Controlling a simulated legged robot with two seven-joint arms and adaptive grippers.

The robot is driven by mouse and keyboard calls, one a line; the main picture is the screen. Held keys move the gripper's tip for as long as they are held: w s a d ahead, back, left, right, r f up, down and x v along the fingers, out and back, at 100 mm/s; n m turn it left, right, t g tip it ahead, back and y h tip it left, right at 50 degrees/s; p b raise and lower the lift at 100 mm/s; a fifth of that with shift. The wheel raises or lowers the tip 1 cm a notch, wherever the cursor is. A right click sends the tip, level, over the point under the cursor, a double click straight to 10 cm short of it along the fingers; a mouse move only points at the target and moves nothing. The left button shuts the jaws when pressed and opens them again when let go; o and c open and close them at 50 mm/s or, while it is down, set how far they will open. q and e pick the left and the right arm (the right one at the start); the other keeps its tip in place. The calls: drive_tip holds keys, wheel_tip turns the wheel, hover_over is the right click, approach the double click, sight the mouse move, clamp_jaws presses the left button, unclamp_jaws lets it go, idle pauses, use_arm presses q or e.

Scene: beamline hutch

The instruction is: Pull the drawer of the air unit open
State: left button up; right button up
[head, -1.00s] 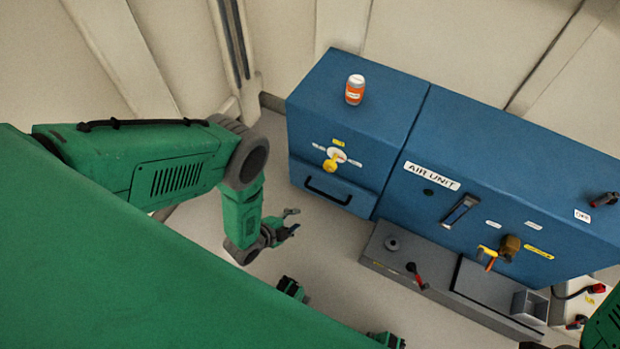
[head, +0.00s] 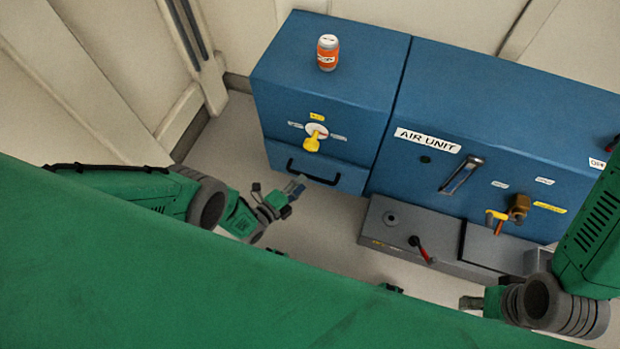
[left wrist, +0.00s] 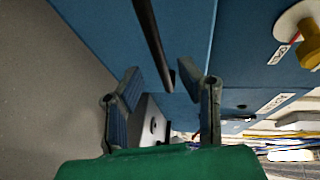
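The blue air unit (head: 480,110) has a drawer (head: 348,180) at the lower front of its left part, with a black bar handle (head: 316,179). The drawer front looks flush with the unit. My left gripper (head: 291,198) is just in front of the handle's left end. In the left wrist view, the left gripper (left wrist: 168,92) is open, and the black handle (left wrist: 152,42) reaches into the space between its fingers. I cannot tell whether they touch it. My right gripper (head: 474,302) is in front of the grey plinth, and its finger state is unclear.
A yellow knob (head: 312,143) sits above the drawer. An orange and white can (head: 327,53) stands on top of the unit. A grey plinth (head: 450,262) with a red-handled lever (head: 422,250) juts out right of the drawer. Bare floor (head: 325,235) lies before the drawer.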

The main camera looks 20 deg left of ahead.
sight(309, 175)
use_arm(q)
drive_tip(key=w, duration=0.1)
drive_tip(key=w+b, duration=0.1)
drive_tip(key=w+f, duration=0.1)
drive_tip(key=shift+w+d+f, duration=0.1)
drive_tip(key=shift+w+d, duration=0.15)
drive_tip(key=shift+d, duration=0.1)
drive_tip(key=shift+w+d+b, duration=0.3)
drive_tip(key=shift+b, duration=0.05)
drive_tip(key=shift+d, duration=0.25)
drive_tip(key=shift+a, duration=0.1)
drive_tip(key=c, duration=0.7)
drive_tip(key=shift+a, duration=0.25)
clamp_jaws()
use_arm(e)
drive_tip(key=shift+a+f, duration=0.25)
drive_tip(key=shift+f, duration=0.25)
drive_tip(key=shift+a+f, duration=0.2)
drive_tip(key=shift+f, duration=0.25)
